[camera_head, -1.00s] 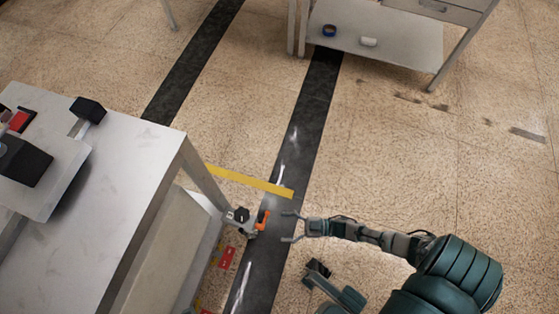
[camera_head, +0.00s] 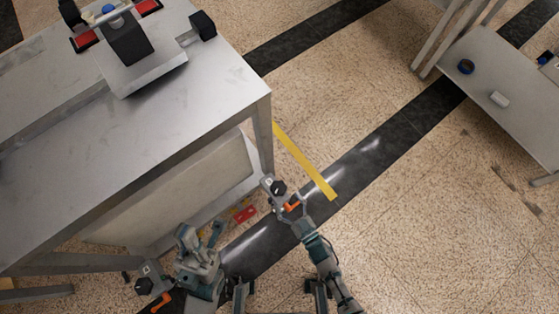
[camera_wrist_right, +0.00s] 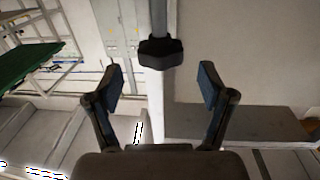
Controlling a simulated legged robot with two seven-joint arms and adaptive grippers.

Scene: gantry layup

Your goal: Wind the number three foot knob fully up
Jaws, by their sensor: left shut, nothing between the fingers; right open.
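A black foot knob (camera_head: 278,187) sits on a caster foot with an orange lever (camera_head: 291,207) at the table's near right leg. In the right wrist view the dark lobed knob (camera_wrist_right: 160,52) is on a vertical rod, centred just beyond my fingertips. My right gripper (camera_head: 290,211) is open around the space below the knob, with no visible contact. A second black knob (camera_head: 144,286) with an orange lever (camera_head: 160,302) is at the lower left. My left gripper (camera_head: 200,241) is shut and empty beside it, to its upper right. I cannot read the foot numbers.
The metal table (camera_head: 140,135) with a fixture on top fills the left. A red label (camera_head: 244,215) lies by the floor below it. A yellow strip (camera_head: 305,162) runs across the floor. A shelf unit (camera_head: 500,105) stands at right; the floor between is clear.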

